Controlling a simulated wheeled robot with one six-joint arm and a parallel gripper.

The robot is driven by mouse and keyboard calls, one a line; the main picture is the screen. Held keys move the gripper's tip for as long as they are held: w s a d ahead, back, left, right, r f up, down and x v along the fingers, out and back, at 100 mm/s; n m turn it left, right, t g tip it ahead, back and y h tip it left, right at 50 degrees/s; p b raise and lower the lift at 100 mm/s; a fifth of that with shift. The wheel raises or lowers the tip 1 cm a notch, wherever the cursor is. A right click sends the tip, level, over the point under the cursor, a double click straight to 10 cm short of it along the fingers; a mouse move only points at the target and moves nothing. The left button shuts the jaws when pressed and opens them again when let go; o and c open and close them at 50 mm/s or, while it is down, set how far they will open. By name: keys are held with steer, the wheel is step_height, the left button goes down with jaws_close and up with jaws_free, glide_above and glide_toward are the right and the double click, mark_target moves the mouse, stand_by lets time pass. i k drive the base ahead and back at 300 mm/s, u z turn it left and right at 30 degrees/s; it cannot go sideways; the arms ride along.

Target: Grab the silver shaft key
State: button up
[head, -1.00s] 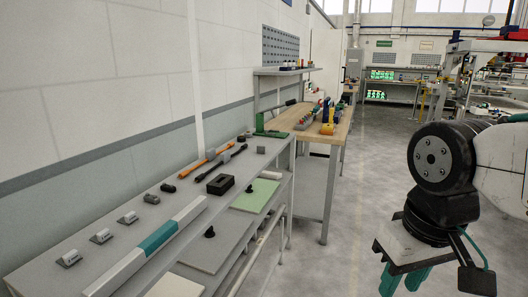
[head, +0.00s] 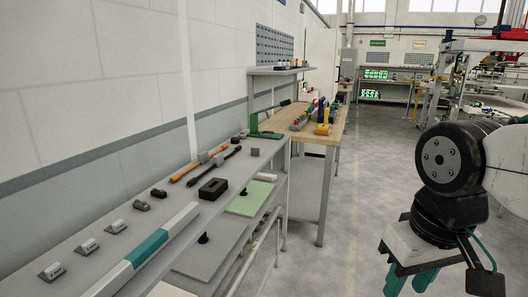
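I cannot single out the silver shaft key. Several small grey pieces with pale label faces stand in a row on the grey shelf (head: 160,205) at the left, among them a front piece (head: 52,271), a middle piece (head: 88,246) and a back piece (head: 116,227). They are too small to tell whether one is the key. My gripper (head: 410,285) hangs at the lower right, right of the shelf and well apart from it. Its two teal fingers are spread, with nothing visible between them. The fingertips reach the bottom edge of the picture.
Orange-handled (head: 190,172) and black-handled tools lie farther back on the shelf, near a black box (head: 213,189). A white and teal bar (head: 150,248) runs along its front. A wooden-topped bench (head: 305,134) stands beyond. The floor (head: 345,230) right of the shelf is clear.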

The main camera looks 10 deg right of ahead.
mark_target(254, 151)
steer(key=z, duration=0.6)
steer(key=i, duration=0.7)
steer(key=z, duration=0.7)
steer(key=i, duration=0.65)
steer(key=u, duration=0.8)
steer(key=i, duration=0.8)
steer(key=u, duration=0.75)
